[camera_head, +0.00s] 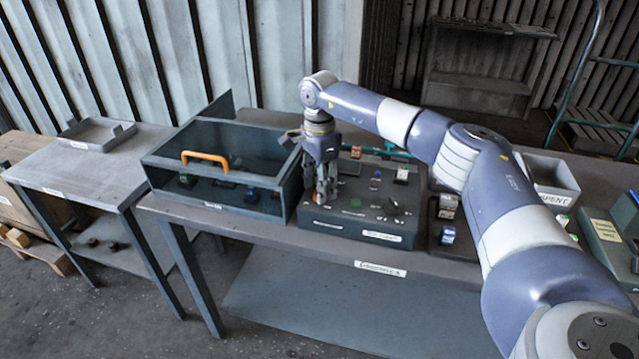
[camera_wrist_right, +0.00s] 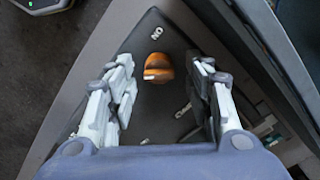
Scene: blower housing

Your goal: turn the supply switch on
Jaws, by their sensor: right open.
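A dark grey control panel (camera_head: 345,222) with several small knobs and buttons sits on the bench in the head view. In the right wrist view, an orange rotary knob (camera_wrist_right: 158,66), apparently the supply switch, is on the dark panel face. Its ridge lies roughly across the picture, and an "ON" label (camera_wrist_right: 155,33) is above it. My right gripper (camera_head: 321,196) points down over the panel's left part and hides the knob in the head view. Its open fingers (camera_wrist_right: 162,76) show on both sides of the knob, with a gap on each side. My left gripper is not visible.
A clear-topped case (camera_head: 225,160) with an orange handle stands close left of the panel. A dark tray with small boxes (camera_head: 447,205) is to the right, and a white bin (camera_head: 550,175) stands farther right. A lower side table (camera_head: 75,180) is at left.

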